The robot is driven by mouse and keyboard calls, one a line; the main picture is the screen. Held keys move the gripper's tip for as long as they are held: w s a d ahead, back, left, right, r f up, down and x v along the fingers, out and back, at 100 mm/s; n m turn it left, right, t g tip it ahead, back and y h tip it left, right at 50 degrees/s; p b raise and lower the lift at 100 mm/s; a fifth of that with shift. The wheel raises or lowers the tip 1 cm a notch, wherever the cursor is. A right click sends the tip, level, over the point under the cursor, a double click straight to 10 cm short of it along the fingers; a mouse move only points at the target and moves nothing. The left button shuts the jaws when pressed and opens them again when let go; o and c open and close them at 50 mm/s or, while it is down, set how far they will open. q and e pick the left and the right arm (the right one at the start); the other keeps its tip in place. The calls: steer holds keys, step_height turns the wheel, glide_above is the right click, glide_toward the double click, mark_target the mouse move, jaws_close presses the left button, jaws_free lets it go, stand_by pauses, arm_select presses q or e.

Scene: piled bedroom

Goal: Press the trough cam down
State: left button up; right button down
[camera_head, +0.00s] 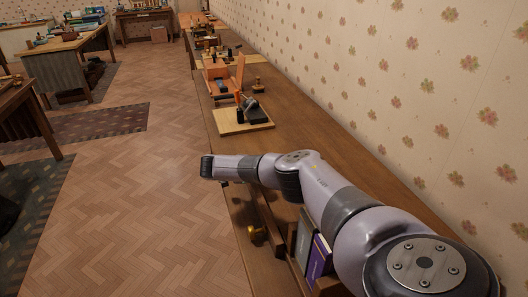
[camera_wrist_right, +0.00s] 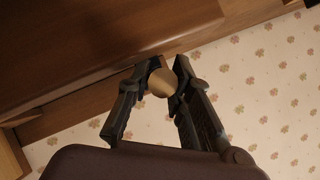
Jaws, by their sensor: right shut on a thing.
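No part can be surely named as the trough cam. A dark device with a grey cylinder and upright pieces (camera_head: 249,106) stands on a pale wooden board (camera_head: 232,126) on the long bench, beyond my right arm. My right gripper (camera_wrist_right: 158,80) is shut on a round tan knob (camera_wrist_right: 161,83), at a brown wooden front in the wrist view. In the head view my right arm reaches left across the bench edge and its fingers are hidden below the wrist. My left gripper is not in view.
The long bench (camera_head: 310,147) runs along the flowered wall, with an orange-brown wooden piece (camera_head: 217,75) and other items farther back. A brass knob (camera_head: 258,236) shows on the bench's front. Purple and grey books (camera_head: 319,257) stand beside my arm. The floor (camera_head: 150,200) at left is open.

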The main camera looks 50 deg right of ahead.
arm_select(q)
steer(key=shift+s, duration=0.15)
arm_select(e)
steer(key=c, duration=1.5)
jaws_free()
steer(key=shift+f, duration=0.1)
steer(key=shift+c, duration=0.2)
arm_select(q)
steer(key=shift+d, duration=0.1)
arm_select(e)
steer(key=shift+o, duration=0.5)
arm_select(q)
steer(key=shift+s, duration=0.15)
arm_select(e)
steer(key=v, duration=1.2)
steer(key=shift+a, duration=0.1)
